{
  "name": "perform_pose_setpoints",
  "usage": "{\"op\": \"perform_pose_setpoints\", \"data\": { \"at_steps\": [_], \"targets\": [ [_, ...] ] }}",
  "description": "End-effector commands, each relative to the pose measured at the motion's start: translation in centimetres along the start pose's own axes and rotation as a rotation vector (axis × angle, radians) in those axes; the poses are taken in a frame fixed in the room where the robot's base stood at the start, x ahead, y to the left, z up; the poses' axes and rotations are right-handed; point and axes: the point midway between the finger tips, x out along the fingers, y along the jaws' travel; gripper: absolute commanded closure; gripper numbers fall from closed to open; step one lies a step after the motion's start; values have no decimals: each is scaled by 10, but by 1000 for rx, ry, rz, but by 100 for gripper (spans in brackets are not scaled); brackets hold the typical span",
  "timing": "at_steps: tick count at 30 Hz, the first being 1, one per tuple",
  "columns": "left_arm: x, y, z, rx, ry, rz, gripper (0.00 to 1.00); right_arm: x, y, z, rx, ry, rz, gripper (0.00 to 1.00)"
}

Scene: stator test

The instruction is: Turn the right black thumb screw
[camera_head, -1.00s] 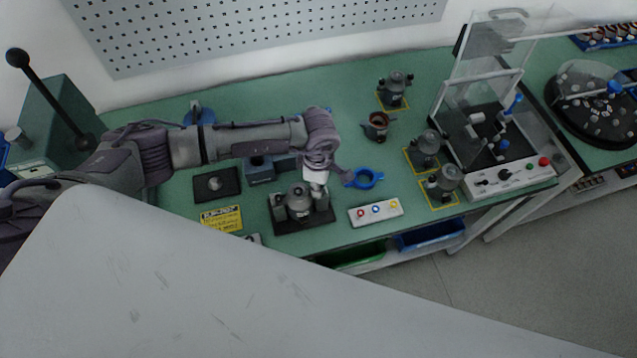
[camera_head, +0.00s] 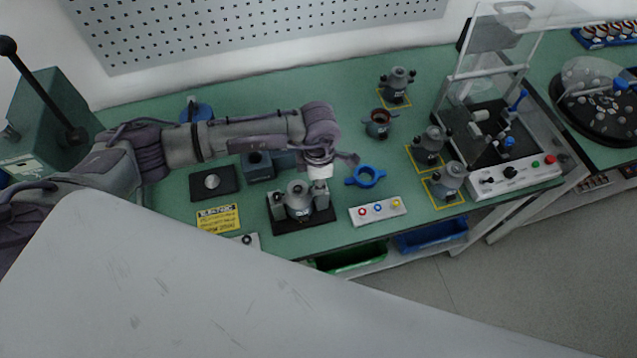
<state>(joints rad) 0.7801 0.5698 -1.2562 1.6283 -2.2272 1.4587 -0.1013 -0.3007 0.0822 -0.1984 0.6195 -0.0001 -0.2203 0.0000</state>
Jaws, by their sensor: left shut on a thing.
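A dark fixture (camera_head: 289,224) holding a grey stator housing (camera_head: 298,202) stands near the front edge of the green table. My left gripper (camera_head: 320,182) points down over the fixture's right post, with its fingertips close together at the post's top. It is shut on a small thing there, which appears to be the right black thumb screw. The screw itself is hidden by the fingers and too small to make out. My right gripper is not in view.
A black plate (camera_head: 214,183) and a yellow label (camera_head: 218,218) lie left. Several grey housings and a clear-guarded test station (camera_head: 515,178) stand further right.

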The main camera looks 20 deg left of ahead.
Motion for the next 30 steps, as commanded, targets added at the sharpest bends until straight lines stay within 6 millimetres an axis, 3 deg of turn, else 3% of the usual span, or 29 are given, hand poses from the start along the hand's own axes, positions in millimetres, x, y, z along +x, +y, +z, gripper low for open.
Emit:
{"op": "perform_pose_setpoints", "data": {
  "at_steps": [9,22,23,24,27,30],
  "targets": [
    [0,0,0,-96,-1,0,100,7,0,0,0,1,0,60],
    [-1,0,0,-105,-1,0,100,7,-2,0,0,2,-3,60],
    [-1,0,0,-105,-1,0,76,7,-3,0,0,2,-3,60],
    [0,0,0,-105,-1,0,69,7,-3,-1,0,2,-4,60],
    [0,0,0,-105,-1,0,55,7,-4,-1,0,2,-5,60],
    [0,0,0,-105,-1,0,55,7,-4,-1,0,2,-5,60]
  ]
}}
